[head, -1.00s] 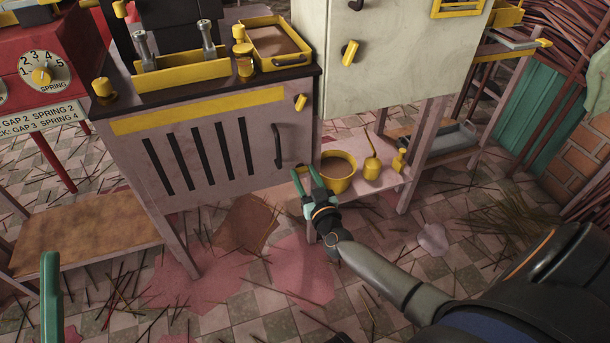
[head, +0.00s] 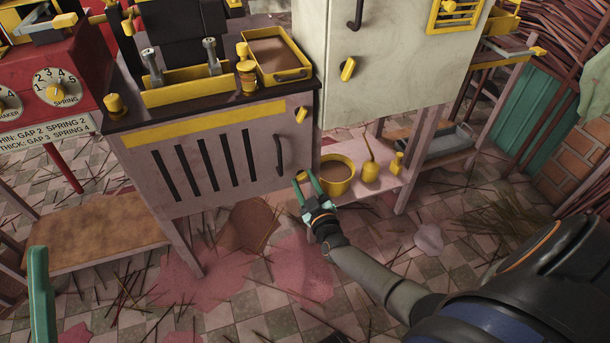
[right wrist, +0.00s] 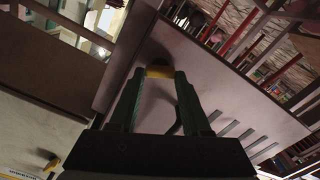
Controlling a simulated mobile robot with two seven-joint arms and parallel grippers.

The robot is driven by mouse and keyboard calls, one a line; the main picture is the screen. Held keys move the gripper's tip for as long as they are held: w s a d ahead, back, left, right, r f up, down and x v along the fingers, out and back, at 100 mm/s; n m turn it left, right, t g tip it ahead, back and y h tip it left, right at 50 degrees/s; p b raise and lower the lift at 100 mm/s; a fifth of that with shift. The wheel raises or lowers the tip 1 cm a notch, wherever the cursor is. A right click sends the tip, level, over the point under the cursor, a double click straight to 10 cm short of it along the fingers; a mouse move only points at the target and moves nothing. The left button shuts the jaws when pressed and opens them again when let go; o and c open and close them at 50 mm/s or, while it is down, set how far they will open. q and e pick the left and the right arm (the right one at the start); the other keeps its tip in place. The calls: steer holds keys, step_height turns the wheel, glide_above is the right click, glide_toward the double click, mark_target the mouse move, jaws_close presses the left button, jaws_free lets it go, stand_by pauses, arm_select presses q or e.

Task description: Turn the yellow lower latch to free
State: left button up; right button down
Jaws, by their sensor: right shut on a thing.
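The yellow lower latch (right wrist: 159,72) shows in the right wrist view, near the bottom edge of the pink cabinet door (head: 216,185). It lies between the green fingertips of my right gripper (right wrist: 159,75), which is shut on it. In the head view my right gripper (head: 307,178) is at the door's lower right corner and hides most of that latch, so its exact angle is unclear. A second yellow latch (head: 301,115) sits higher on the same door, above the black handle (head: 280,155). One green finger of my left gripper (head: 38,295) shows at the lower left.
A shelf (head: 395,185) holding a yellow pot (head: 337,176) and small yellow vessels (head: 370,172) is close to the right of my right gripper. A cream cabinet (head: 400,70) with its own yellow latch (head: 348,69) stands above. Sticks litter the tiled floor.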

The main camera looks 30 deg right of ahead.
steer(key=n+p, duration=0.1)
steer(key=n, duration=0.2)
steer(key=shift+a+n+p, duration=0.1)
steer(key=shift+n+p, duration=0.2)
steer(key=shift+p, duration=0.05)
steer(key=n, duration=0.2)
steer(key=shift+n+p, duration=0.3)
steer(key=shift+n, duration=0.1)
arm_select(q)
steer(key=r, duration=0.3)
steer(key=shift+a+r, duration=0.2)
steer(key=shift+r, duration=0.1)
arm_select(e)
steer(key=shift+f+n, duration=0.1)
steer(key=shift+n, duration=0.4)
steer(key=shift+c, duration=1.8)
jaws_free()
arm_select(q)
steer(key=shift+m+t, duration=0.3)
steer(key=shift+m, duration=0.1)
step_height(320, 180, up, 4)
steer(key=p, duration=0.4)
steer(key=shift+s+a+r+p, duration=0.15)
steer(key=shift+r+p, duration=0.05)
steer(key=shift+p, duration=0.15)
arm_select(e)
steer(key=v, duration=1.2)
steer(key=shift+s, duration=0.2)
